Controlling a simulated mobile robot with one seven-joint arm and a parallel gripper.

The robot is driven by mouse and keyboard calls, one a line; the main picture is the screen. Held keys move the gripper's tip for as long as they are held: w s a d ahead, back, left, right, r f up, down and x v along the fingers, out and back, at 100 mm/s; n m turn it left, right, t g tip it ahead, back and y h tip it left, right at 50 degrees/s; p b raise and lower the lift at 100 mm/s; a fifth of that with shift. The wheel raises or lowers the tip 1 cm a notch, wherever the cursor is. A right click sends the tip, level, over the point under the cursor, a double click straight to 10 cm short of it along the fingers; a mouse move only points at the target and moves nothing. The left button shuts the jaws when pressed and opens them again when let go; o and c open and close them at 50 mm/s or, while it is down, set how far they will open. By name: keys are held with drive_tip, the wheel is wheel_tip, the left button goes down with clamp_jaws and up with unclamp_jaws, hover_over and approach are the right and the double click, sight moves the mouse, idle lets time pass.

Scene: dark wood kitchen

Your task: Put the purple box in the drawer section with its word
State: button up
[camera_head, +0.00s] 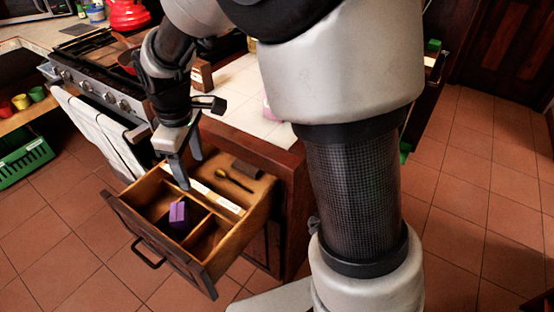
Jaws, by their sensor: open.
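The purple box (178,215) is inside the open wooden drawer (123,206). It appears to stand in the front left section, close to the divider beside the front right section. My gripper (190,172) is open and empty, pointing down over the back left part of the drawer, apart from the box. White label strips (228,202) lie along the divider behind the front sections; their words are too small to read. The bottom of the box is hard to make out.
A white tiled counter (247,97) stands behind the drawer. A stove with a hanging towel (95,125) is at the left. Tiled floor lies in front.

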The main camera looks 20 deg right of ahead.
drive_tip(key=s+d+r+m+t, duration=0.2)
drive_tip(key=s+d+r+m, duration=0.4)
drive_tip(key=s, duration=0.3)
drive_tip(key=s+d+r+m+t, duration=0.2)
drive_tip(key=s+d+r+m, duration=0.4)
drive_tip(key=s+d, duration=0.3)
drive_tip(key=shift+d+r, duration=0.2)
drive_tip(key=shift+r, duration=0.25)
drive_tip(key=shift+s, duration=0.1)
